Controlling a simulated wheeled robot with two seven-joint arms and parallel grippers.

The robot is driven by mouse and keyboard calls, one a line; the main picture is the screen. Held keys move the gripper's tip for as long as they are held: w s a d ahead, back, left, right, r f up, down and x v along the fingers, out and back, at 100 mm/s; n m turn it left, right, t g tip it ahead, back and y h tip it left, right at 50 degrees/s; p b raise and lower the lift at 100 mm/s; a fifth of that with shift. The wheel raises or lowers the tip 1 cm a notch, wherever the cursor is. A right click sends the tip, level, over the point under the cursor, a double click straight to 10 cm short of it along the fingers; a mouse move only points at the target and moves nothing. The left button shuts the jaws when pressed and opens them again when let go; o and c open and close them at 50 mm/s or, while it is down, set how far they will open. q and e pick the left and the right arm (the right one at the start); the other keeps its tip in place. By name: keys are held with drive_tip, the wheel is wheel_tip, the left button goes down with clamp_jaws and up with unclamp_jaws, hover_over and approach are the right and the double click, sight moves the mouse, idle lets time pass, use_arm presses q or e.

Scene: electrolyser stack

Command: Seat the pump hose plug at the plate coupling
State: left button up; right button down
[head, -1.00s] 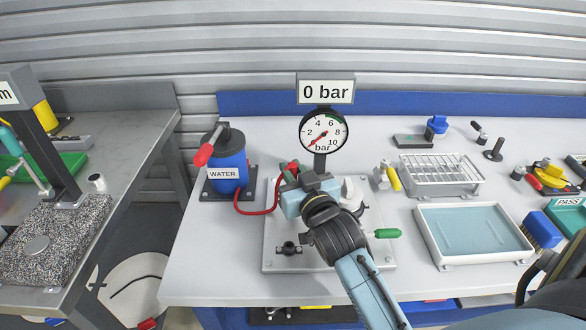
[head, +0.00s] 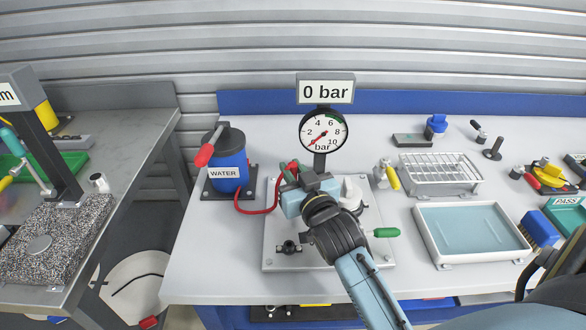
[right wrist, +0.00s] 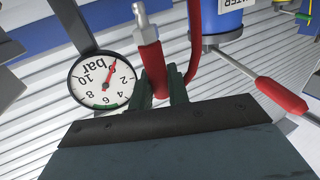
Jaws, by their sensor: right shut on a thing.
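My right gripper (head: 290,174) is shut on the red pump hose plug (head: 293,166), above the back left part of the light grey plate (head: 336,255). In the right wrist view, the plug (right wrist: 150,60) has a bare metal tip and stands between the dark green fingers (right wrist: 162,92). The tip is clear of any fitting there. The red hose (head: 264,211) loops from the plug to the blue WATER pump (head: 228,170). A dark fitting (head: 288,248) sits at the plate's front left. I cannot identify the plate coupling; my gripper and wrist cover part of the plate. My left gripper is out of view.
A pressure gauge (head: 324,132) under a "0 bar" sign stands behind the plate. The pump's red handle (head: 204,154) juts out at left. A green handle (head: 386,232), a wire rack (head: 442,174) and a white water tray (head: 428,247) lie to the right.

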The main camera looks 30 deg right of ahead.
drive_tip(key=shift+f+b, duration=0.55)
drive_tip(key=shift+f, duration=0.25)
drive_tip(key=shift+r, duration=0.1)
drive_tip(key=shift+r+p, duration=0.3)
drive_tip(key=shift+p, duration=0.4)
drive_tip(key=shift+p, duration=0.35)
drive_tip(key=shift+p, duration=0.6)
idle(1.3)
drive_tip(key=shift+f, duration=0.4)
idle(0.4)
